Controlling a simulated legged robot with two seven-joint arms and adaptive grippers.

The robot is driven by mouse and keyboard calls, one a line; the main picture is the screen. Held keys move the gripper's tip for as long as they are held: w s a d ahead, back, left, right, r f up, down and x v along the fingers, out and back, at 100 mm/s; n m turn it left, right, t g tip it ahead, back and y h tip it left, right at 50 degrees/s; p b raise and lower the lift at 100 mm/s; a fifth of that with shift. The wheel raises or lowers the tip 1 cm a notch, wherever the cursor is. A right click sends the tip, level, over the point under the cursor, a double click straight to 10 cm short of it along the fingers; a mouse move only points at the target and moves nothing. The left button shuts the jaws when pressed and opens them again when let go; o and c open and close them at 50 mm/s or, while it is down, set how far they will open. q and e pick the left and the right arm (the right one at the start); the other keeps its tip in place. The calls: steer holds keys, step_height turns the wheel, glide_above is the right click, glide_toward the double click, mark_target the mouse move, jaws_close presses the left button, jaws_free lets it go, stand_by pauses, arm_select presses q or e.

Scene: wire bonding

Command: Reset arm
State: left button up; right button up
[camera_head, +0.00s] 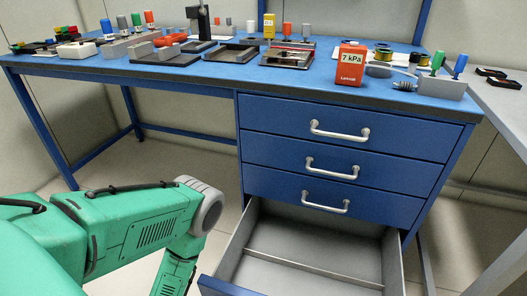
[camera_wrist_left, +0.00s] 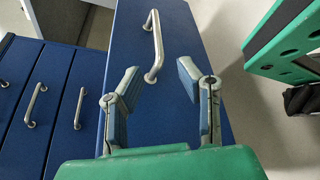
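My left arm, green with a grey joint, comes in from the left in the head view; its gripper is outside that view. In the left wrist view my left gripper (camera_wrist_left: 158,85) is open and empty. Its two fingers are apart in front of the blue front of the open drawer (camera_wrist_left: 145,40). The drawer's silver handle (camera_wrist_left: 154,48) shows beyond the fingertips. I cannot tell whether the gripper touches it. In the head view the bottom drawer (camera_head: 300,272) is pulled out, with a divider rod across its bare grey inside. My right gripper is not in view.
Three shut drawers with silver handles (camera_head: 339,132) sit above the open one in the blue workbench (camera_head: 140,72). On the benchtop stand a red 7 kPa box (camera_head: 350,64), bottles, trays and tools. A grey side table (camera_head: 500,97) is at right.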

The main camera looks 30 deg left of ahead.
arm_select(q)
steer(key=w+m+g+y, duration=0.3)
steer(key=w+m+y, duration=0.2)
steer(key=m+y, duration=0.15)
steer(key=s+a+r+m+g+y, duration=0.5)
steer(key=s+a+r+m+y, duration=0.1)
steer(key=s+a+r+m, duration=0.15)
step_height(320, 180, up, 14)
steer(key=p, duration=1.3)
steer(key=shift+a, duration=0.3)
